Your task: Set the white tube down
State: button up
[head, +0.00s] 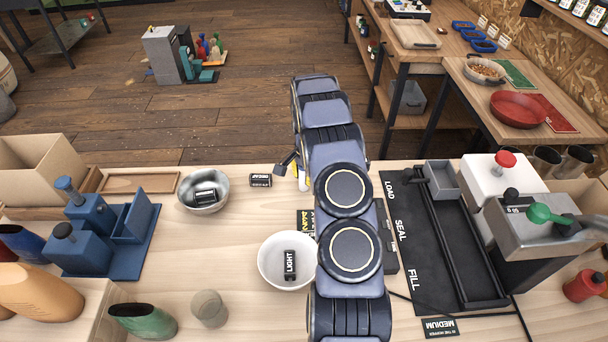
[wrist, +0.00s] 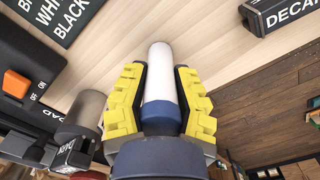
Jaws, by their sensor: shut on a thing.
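The white tube (wrist: 160,58) has a blue band at its near end. In the wrist view it lies between the yellow fingers of my gripper (wrist: 161,85), which is shut on it. Its white end points away, toward the wooden table top (wrist: 215,50). I cannot tell whether it touches the table. In the head view my arm hides most of the gripper, and only a sliver of white and yellow shows at the far table edge.
A DECAF block (head: 260,180) stands just left of the gripper. A metal bowl (head: 203,192) and a white bowl (head: 286,260) with a LIGHT block (head: 290,265) are nearby. A black-and-orange switch device (wrist: 25,85) and a grey cylinder (wrist: 82,115) sit close in the wrist view.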

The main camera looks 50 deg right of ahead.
jog(key=o, duration=0.9)
jog(key=shift+f, duration=0.1)
